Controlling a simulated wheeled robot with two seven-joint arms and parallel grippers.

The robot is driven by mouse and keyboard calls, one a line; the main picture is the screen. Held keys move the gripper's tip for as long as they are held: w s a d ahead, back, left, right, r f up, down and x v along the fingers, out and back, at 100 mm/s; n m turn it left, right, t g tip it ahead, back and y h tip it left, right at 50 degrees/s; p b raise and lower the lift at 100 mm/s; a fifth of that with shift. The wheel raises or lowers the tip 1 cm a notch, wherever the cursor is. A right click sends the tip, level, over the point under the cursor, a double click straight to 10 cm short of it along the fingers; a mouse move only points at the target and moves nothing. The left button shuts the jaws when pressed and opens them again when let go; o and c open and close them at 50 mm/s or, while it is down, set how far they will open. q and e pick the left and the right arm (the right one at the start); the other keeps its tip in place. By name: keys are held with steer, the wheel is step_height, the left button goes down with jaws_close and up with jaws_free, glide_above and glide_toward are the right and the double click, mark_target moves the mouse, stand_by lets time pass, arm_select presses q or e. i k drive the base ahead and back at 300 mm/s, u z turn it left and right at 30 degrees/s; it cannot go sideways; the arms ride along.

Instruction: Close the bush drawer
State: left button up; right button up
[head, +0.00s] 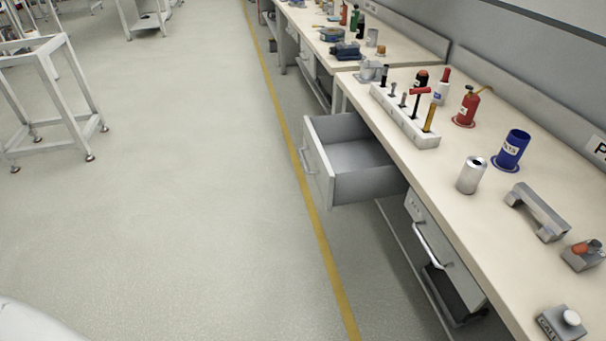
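One grey drawer (360,158) stands pulled out from under the workbench (440,185), reaching left over the floor. Its inside looks empty, and its front panel with a handle (307,160) faces left. I cannot read a label on it, so I cannot tell from lettering that it is the bush drawer. A second drawer front (435,250) with a light bar handle sits nearer, under the bench. Neither of my grippers is in view.
The bench top carries a white tool block (405,115), a red bottle (467,105), a blue container (511,149), a metal can (472,175) and a grey bracket (537,211). The floor (200,180) left of the drawer is clear. A white frame table (50,95) stands at left.

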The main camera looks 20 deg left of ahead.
mark_target(347, 163)
steer(key=u, duration=0.6)
steer(key=i, duration=1.25)
steer(key=u, duration=0.1)
steer(key=k, duration=0.5)
steer(key=u, duration=0.65)
steer(key=i, duration=0.5)
steer(key=z, duration=1.2)
